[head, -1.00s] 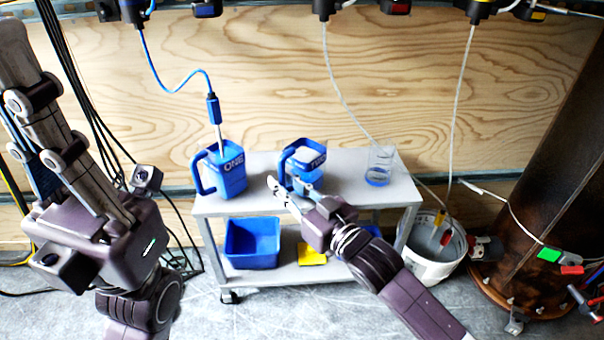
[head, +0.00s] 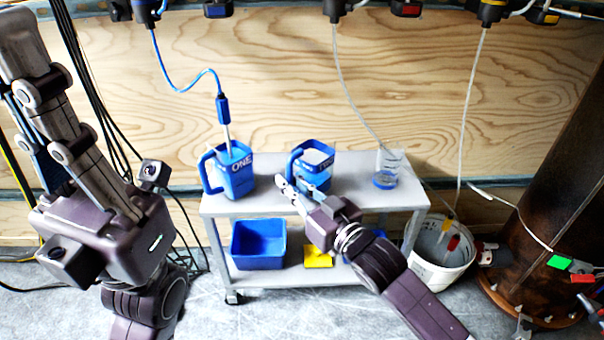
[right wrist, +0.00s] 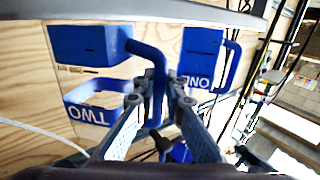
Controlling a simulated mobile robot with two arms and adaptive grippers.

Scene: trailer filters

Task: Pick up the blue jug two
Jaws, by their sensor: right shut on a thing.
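The blue jug two (head: 318,158) stands upright on the grey cart top, with its handle on its left side. It also shows in the right wrist view (right wrist: 90,116), with its TWO label upside down. My right gripper (head: 287,186) reaches in from the front right and is shut on the jug's handle; the wrist view shows the blue handle between the fingers (right wrist: 157,92). My left gripper (head: 100,225) is raised at the left, apart from the cart, with its fingers pointing up; their spacing is unclear.
Blue jug one (head: 237,176) stands left of jug two, with a blue-hosed probe in it. A clear beaker (head: 388,166) with blue liquid stands at the cart's right end. A blue bin (head: 258,244) and a yellow item (head: 318,257) lie below. A white bucket (head: 440,260) stands right.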

